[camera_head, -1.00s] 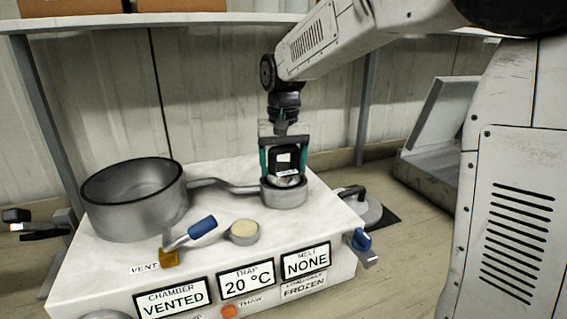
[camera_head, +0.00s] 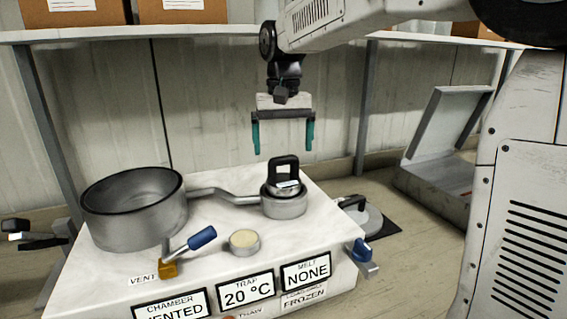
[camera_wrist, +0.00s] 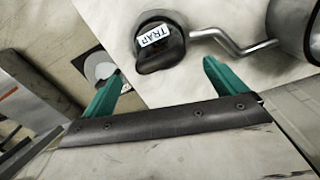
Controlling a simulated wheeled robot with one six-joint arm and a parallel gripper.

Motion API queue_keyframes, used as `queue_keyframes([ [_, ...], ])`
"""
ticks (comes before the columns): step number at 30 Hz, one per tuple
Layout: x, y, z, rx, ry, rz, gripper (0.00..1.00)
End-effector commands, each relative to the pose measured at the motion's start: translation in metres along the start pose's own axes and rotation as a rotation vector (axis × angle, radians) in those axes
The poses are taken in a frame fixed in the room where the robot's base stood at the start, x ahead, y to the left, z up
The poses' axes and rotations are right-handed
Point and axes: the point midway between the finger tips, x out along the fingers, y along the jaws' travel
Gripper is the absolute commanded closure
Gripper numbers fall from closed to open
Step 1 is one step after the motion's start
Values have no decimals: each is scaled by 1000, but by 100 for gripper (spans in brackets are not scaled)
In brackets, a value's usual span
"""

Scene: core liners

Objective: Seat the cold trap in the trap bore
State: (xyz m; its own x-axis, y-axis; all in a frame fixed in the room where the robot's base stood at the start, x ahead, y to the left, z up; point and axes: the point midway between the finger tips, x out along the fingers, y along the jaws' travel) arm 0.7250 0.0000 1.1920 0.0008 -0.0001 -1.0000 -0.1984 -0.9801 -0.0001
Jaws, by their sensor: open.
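The cold trap (camera_head: 284,172), with its black loop handle and a white label, stands upright in the round metal trap bore (camera_head: 285,206) on the white bench unit. Its metal top sits at the bore's rim; how deep it goes is hidden. In the wrist view the trap's label reads TRAP (camera_wrist: 155,36). My gripper (camera_head: 283,150) is open and empty, with its two teal fingers wide apart above the trap. The fingers (camera_wrist: 160,80) are apart from the handle in the wrist view too.
A pipe (camera_head: 222,194) joins the bore to a large open round chamber (camera_head: 135,215) on the left. A blue-handled vent valve (camera_head: 188,241) and a small round cap (camera_head: 243,242) are in front. Displays read VENTED, 20 °C and NONE. A round lid (camera_head: 366,216) lies right, beside the bench.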

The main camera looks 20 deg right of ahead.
Motion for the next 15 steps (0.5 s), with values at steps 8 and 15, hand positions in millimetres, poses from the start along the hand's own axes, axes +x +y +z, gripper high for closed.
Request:
queue_keyframes([
  [8,-36,0,0,0,0,0,4],
  [15,-41,3,9,-4,3,-1,4],
])
